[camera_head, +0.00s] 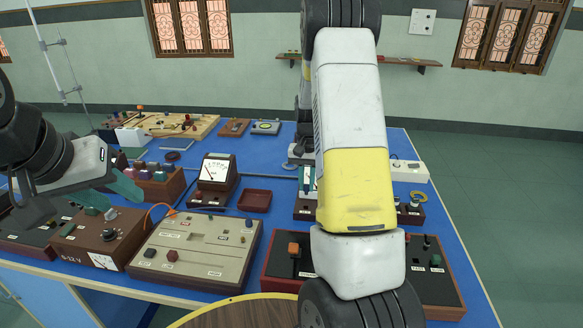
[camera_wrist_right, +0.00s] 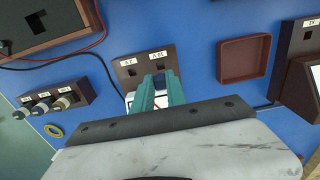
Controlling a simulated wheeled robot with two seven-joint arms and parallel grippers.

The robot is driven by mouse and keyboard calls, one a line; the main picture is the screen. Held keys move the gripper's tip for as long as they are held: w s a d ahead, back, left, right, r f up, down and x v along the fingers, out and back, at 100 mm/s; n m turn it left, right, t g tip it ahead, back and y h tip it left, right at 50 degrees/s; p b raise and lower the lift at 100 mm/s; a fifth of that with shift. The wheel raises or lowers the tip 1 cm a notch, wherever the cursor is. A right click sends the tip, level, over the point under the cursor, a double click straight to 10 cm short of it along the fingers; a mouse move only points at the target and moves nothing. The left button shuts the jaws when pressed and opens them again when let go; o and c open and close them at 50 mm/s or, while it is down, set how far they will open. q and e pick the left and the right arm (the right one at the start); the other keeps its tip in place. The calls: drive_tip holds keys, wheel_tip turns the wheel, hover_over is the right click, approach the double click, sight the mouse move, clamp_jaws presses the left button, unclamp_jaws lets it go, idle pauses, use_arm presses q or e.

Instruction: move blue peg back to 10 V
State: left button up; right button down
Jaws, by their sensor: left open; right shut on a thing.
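A brown two-position block (camera_wrist_right: 133,83) with small white labels shows in the right wrist view. The labels are upside down and look like 5 V on the left and 10 V on the right. My right gripper (camera_wrist_right: 160,84) is shut, teal fingers close together, by the 10 V label. A small bit of blue, likely the blue peg (camera_wrist_right: 159,83), shows between them. I cannot tell whether the peg is seated or above the block. In the head view my right arm hides most of the block (camera_head: 305,209). My left gripper (camera_head: 112,191) is open and empty above the 0-12 V box.
An analogue meter (camera_head: 215,172) and a brown tray (camera_head: 254,201) stand left of the block. A beige panel box (camera_head: 196,251) and a dark red box (camera_head: 284,262) lie in front. Three grey-tipped terminals (camera_wrist_right: 43,108) and wires sit beside the block in the wrist view.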

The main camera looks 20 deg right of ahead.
drive_tip(key=shift+f, duration=3.3)
drive_tip(key=c, duration=1.3)
unclamp_jaws()
drive_tip(key=shift+o, duration=0.2)
wheel_tip(320, 180, up, 8)
drive_tip(key=shift+f, duration=0.1)
